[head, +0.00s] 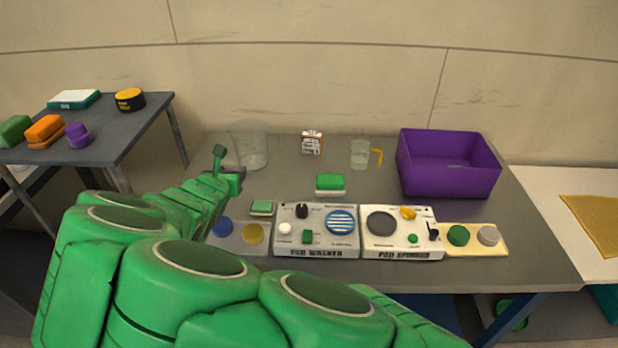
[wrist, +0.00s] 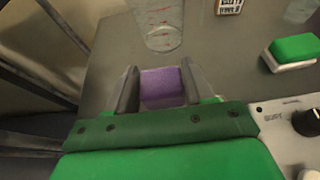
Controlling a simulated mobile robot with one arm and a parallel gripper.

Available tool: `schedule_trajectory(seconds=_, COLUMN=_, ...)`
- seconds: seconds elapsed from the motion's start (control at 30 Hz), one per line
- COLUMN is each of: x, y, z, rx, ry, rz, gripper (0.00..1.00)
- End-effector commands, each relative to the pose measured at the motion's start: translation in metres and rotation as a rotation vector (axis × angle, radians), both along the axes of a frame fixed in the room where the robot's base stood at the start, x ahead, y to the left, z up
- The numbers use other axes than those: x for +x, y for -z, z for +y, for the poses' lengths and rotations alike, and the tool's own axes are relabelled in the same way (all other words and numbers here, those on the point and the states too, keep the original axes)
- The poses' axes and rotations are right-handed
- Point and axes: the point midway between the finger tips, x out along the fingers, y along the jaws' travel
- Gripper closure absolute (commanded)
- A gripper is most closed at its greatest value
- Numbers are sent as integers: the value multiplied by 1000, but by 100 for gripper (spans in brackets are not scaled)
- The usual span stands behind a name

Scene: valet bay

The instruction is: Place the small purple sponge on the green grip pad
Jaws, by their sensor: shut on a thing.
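My gripper (head: 229,174) is above the left part of the grey table, pointing away from me. In the wrist view my gripper (wrist: 159,72) is shut on the small purple sponge (wrist: 162,84), which sits between the two fingers. The sponge is not clearly visible in the head view. I cannot tell for sure which thing is the green grip pad. Green candidates are a small green-topped block (head: 262,208) left of the pad washer, a larger green-and-white block (head: 330,183) behind it, and a round green pad (head: 458,235) on the cream tray at right.
The pad washer (head: 318,242) and pad spinner (head: 401,246) panels stand along the front. A clear beaker (head: 253,152), a small labelled box (head: 312,143), a measuring jug (head: 360,154) and a purple bin (head: 447,182) stand behind. A side table (head: 120,140) at left holds several coloured items.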

Motion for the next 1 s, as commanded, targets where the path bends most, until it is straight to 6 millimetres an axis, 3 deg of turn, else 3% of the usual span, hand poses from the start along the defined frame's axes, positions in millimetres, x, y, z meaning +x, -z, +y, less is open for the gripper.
schedule_trajectory(seconds=0.17, x=7, y=-20, z=-30, rx=5, ry=78, rz=0, gripper=76)
schedule_trajectory(seconds=0.27, x=11, y=-36, z=-58, rx=8, ry=150, rz=0, gripper=76)
schedule_trajectory(seconds=0.47, x=10, y=-66, z=-135, rx=4, ry=347, rz=0, gripper=76)
schedule_trajectory(seconds=0.6, x=-3, y=-81, z=-189, rx=4, ry=491, rz=-3, gripper=76)
schedule_trajectory(seconds=0.8, x=-29, y=-86, z=-250, rx=1, ry=667, rz=-3, gripper=76)
schedule_trajectory(seconds=1.0, x=-48, y=-85, z=-280, rx=1, ry=755, rz=-3, gripper=76)
